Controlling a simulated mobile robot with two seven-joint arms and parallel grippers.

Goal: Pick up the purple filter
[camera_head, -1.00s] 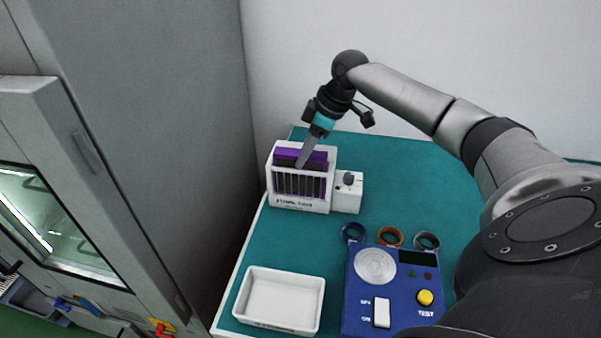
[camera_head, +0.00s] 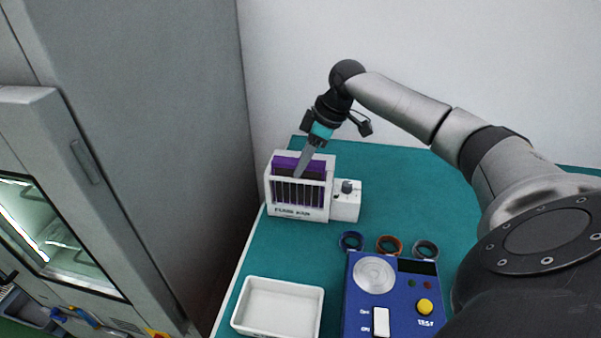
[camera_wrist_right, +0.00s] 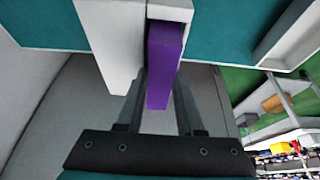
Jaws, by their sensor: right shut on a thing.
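The purple filter (camera_head: 286,163) stands in the slotted top of a white rack (camera_head: 300,212) at the back left of the table. In the right wrist view the filter (camera_wrist_right: 163,58) is a narrow purple block between the two fingers. My right gripper (camera_head: 298,174) reaches down from above into the rack and is shut on the filter. In the wrist view the gripper (camera_wrist_right: 161,78) has one finger along each side of it. The fingers hide part of the filter, and its lower part is inside the rack. My left gripper is not in view.
A white box with a knob (camera_head: 346,202) adjoins the rack. Blue (camera_head: 351,241), orange (camera_head: 389,245) and grey rings lie in front, by a blue test device (camera_head: 398,296). An empty white tray (camera_head: 279,281) is at the front left. A grey cabinet (camera_head: 150,120) stands left.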

